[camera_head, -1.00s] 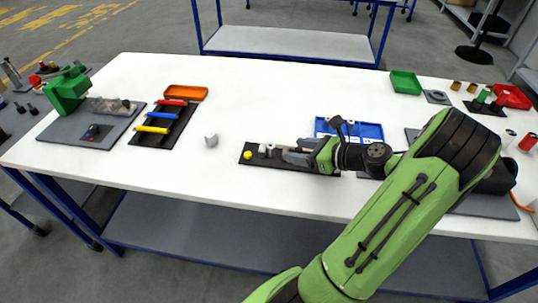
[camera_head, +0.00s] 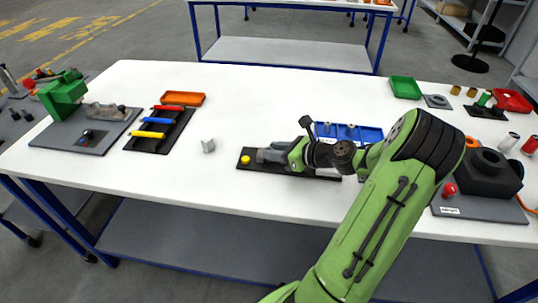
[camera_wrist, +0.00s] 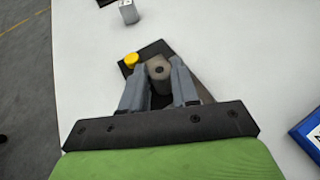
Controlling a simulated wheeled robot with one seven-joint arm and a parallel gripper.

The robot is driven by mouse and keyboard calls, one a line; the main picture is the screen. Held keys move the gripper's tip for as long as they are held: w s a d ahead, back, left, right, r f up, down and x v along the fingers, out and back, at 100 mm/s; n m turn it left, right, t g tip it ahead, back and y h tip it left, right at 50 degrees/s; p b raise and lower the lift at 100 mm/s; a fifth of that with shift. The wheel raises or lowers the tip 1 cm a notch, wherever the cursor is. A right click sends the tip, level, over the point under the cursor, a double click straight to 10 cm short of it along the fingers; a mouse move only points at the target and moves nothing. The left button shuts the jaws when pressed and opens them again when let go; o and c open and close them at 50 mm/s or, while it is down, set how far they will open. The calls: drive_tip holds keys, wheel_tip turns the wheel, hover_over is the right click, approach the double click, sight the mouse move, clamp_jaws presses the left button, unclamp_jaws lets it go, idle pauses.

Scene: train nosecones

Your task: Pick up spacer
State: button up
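A grey cylinder with a hole in its top, which looks like the spacer (camera_wrist: 159,68), stands on the dark strip-shaped board. My gripper (camera_wrist: 160,72) has its two grey fingers apart, one on each side of this cylinder. I cannot tell whether either finger touches it. In the head view my gripper (camera_head: 262,157) is low over the left part of the board (camera_head: 308,173) and hides the cylinder. A yellow round piece (camera_head: 245,160) is at the board's left end; it also shows beside the cylinder in the wrist view (camera_wrist: 131,60).
A small light-grey block (camera_head: 208,146) stands alone on the white table, left of the board. A black rack (camera_head: 160,131) with red, yellow and blue bars is further left. A blue tray (camera_head: 367,134) is behind my arm. The table in front of the rack is clear.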

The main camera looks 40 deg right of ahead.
clamp_jaws()
wheel_tip(320, 180, up, 18)
drive_tip(key=p, duration=0.8)
drive_tip(key=shift+p, duration=0.3)
